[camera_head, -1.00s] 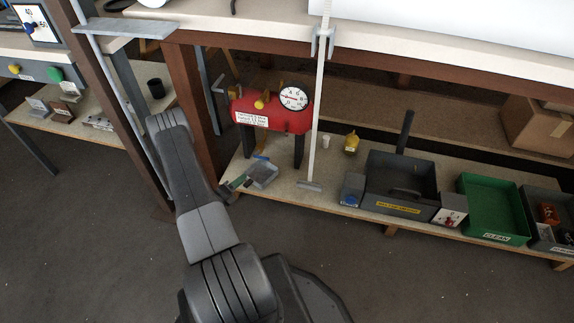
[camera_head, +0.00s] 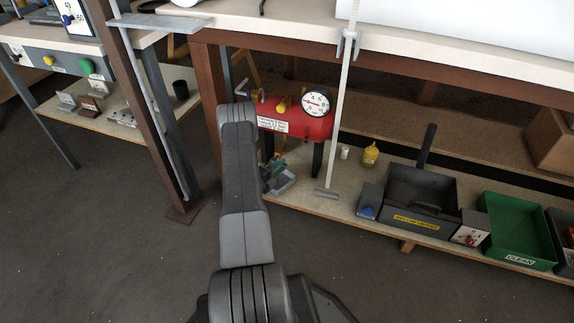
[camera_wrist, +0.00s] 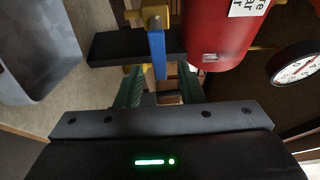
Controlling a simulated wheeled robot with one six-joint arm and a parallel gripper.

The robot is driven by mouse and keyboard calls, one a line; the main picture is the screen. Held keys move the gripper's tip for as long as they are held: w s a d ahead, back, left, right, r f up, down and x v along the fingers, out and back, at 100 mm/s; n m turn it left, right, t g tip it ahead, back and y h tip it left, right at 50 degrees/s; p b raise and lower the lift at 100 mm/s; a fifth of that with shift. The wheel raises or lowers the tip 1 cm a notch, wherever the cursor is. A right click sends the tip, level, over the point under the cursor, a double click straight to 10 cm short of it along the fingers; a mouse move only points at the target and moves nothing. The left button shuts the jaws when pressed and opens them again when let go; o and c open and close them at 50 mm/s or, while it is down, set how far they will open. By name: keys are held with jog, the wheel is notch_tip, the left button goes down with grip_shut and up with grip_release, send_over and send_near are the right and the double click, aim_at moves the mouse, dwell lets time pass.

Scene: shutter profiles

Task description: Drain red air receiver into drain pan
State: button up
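The red air receiver (camera_head: 311,122) stands on black legs on the low shelf, with a white round gauge (camera_head: 317,103) on its front. The grey drain pan (camera_head: 284,181) sits on the shelf below it; in the wrist view the pan (camera_wrist: 38,45) is at upper left. My arm partly hides the receiver's left end in the head view.
A brown post (camera_head: 150,120) stands left of my arm and a pale upright rod (camera_head: 340,120) right of the receiver. The workbench (camera_head: 440,45) overhangs the shelf.

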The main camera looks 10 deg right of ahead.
jog(key=shift+b+x, duration=0.45)
jog(key=shift+x, duration=1.75)
jog(key=shift+c, duration=0.2)
grip_shut()
